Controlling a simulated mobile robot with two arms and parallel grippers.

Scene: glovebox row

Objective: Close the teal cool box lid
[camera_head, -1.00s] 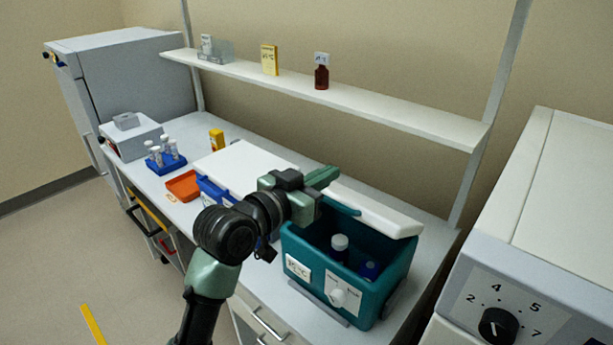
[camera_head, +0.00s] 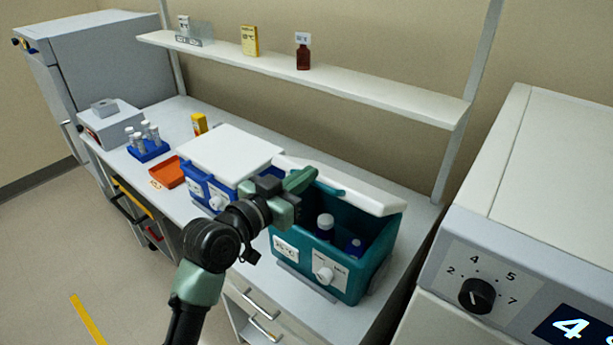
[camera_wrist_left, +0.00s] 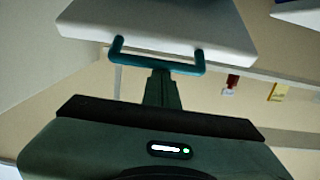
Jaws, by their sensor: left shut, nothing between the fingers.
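The teal cool box (camera_head: 365,275) stands on the bench with its white lid (camera_head: 372,197) raised and tilted back. The inside is open to view and holds a white-capped bottle (camera_head: 325,228) and a blue-capped one (camera_head: 355,247). My left gripper (camera_head: 303,180) is shut and empty, at the left part of the lid by its teal handle (camera_head: 335,190). In the left wrist view the shut fingers (camera_wrist_left: 162,88) point at the handle bar (camera_wrist_left: 155,62) under the white lid (camera_wrist_left: 160,22); I cannot tell whether they touch it. My right gripper is out of view.
A blue cool box with a white lid (camera_head: 225,150) stands close on the left. Beyond it are an orange tray (camera_head: 168,172) and a blue tube rack (camera_head: 150,150). A shelf (camera_head: 380,101) runs above the bench. A machine with a dial (camera_head: 478,295) stands on the right.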

